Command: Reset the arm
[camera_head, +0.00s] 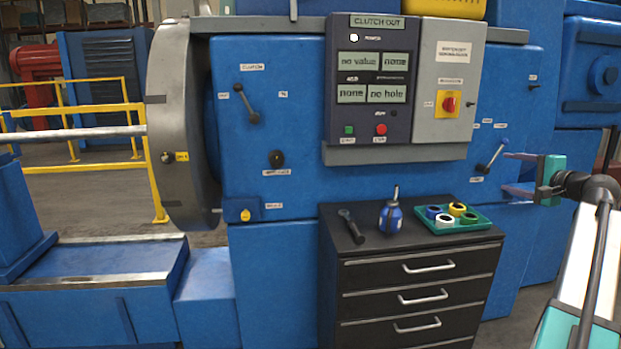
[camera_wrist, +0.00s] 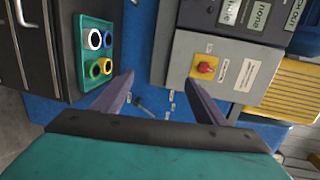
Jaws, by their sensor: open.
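My gripper (camera_head: 519,174) is at the right in the head view, in front of the blue machine (camera_head: 300,100). Its two purple-grey fingers are apart, and nothing shows between them except the machine behind. In the wrist view my gripper (camera_wrist: 160,95) also has its fingers spread. In the wrist view a small dark lever (camera_wrist: 146,110) shows between the fingers. I cannot tell how far the fingers are from it.
A black drawer cabinet (camera_head: 420,267) carries a green tray (camera_head: 484,224) with several coloured rings, a blue bottle (camera_head: 391,218) and a dark tool (camera_head: 351,226). A grey control box (camera_head: 447,80) with a red switch (camera_head: 449,104) is above. Yellow railings (camera_head: 90,166) stand at the left.

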